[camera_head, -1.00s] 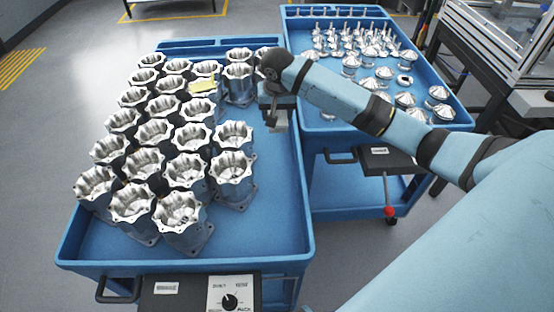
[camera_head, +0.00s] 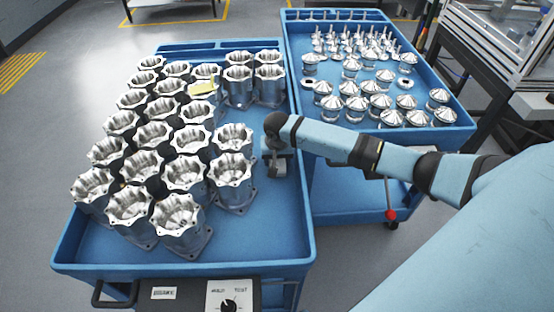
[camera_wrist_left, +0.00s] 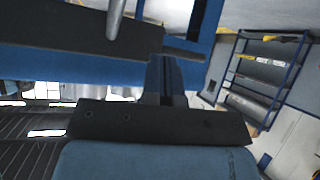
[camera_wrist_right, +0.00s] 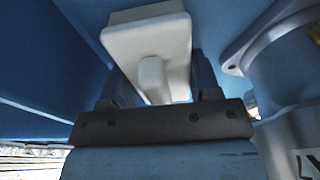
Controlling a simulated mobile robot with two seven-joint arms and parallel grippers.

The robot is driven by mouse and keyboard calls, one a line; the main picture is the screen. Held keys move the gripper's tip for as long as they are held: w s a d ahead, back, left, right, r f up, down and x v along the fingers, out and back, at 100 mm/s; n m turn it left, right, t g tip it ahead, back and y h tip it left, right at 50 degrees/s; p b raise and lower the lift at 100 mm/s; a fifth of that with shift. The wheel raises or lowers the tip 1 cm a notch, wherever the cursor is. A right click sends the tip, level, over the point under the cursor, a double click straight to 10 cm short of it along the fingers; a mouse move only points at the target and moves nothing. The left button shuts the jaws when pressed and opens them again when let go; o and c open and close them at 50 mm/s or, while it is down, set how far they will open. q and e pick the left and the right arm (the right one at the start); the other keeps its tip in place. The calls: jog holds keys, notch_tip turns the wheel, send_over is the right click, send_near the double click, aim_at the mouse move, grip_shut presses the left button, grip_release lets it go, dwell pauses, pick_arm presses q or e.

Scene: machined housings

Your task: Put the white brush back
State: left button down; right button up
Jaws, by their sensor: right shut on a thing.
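The white brush (camera_wrist_right: 146,42), with a flat rectangular head and a short stubby handle, shows in the right wrist view. My right gripper (camera_wrist_right: 160,85) is shut on its handle. In the head view my right gripper (camera_head: 277,165) is over the bare right strip of the left cart's blue tray (camera_head: 268,235), beside the housings; whether the brush touches the tray is unclear. My left gripper (camera_wrist_left: 165,75) shows only in its wrist view, with its fingers together and nothing between them.
A second blue cart (camera_head: 345,130) with cone-topped metal parts stands to the right. The tray's front right corner is clear.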

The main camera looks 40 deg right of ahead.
jog(key=shift+f, duration=0.2)
jog(key=o, duration=0.9)
jog(key=shift+f, duration=0.1)
jog(key=r, duration=0.4)
jog(key=s+r, duration=0.1)
jog(key=r, duration=0.3)
jog(key=a+r+p, duration=0.1)
jog(key=r, duration=0.3)
jog(key=shift+s+r, duration=0.15)
jog(key=shift+s, duration=0.15)
